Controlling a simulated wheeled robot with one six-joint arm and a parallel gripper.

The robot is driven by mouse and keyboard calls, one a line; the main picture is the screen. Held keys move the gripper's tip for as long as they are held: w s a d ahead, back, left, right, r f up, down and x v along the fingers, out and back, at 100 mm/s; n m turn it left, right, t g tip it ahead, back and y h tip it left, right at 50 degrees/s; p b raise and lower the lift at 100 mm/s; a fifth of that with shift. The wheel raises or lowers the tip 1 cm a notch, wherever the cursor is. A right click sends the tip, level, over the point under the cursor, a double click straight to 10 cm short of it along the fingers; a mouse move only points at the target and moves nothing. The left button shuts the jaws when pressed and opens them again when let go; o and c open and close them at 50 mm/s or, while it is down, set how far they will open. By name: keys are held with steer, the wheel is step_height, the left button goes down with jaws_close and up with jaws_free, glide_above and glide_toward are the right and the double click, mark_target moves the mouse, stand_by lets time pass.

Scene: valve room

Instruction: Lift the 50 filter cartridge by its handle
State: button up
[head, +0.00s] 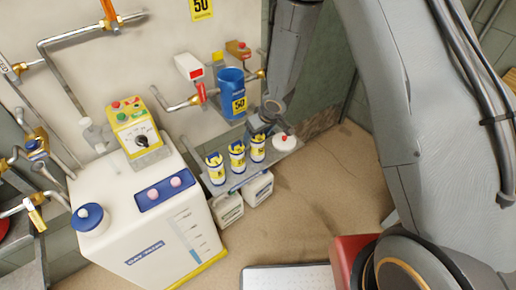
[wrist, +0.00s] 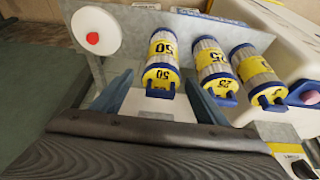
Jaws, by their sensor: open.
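The 50 filter cartridge (wrist: 163,48), pale and ribbed with a yellow label and blue ends, stands at one end of a row of three. Its blue handle (wrist: 160,88) faces my wrist camera. In the head view the same cartridge (head: 257,150) is rightmost, partly covered by my gripper (head: 262,122). In the wrist view my gripper (wrist: 156,95) is open, its blue fingers on either side of the handle. I see no finger closed on it. Whether the fingers touch it, I cannot tell.
Two more cartridges (wrist: 213,70) (wrist: 255,72) stand close beside it on the shelf (head: 218,187). A white disc with a red knob (head: 285,142) lies at the shelf's right end. A blue filter housing (head: 231,92) hangs behind. White jugs (head: 258,188) stand below.

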steer(key=c, duration=1.6)
steer(key=shift+r, duration=0.1)
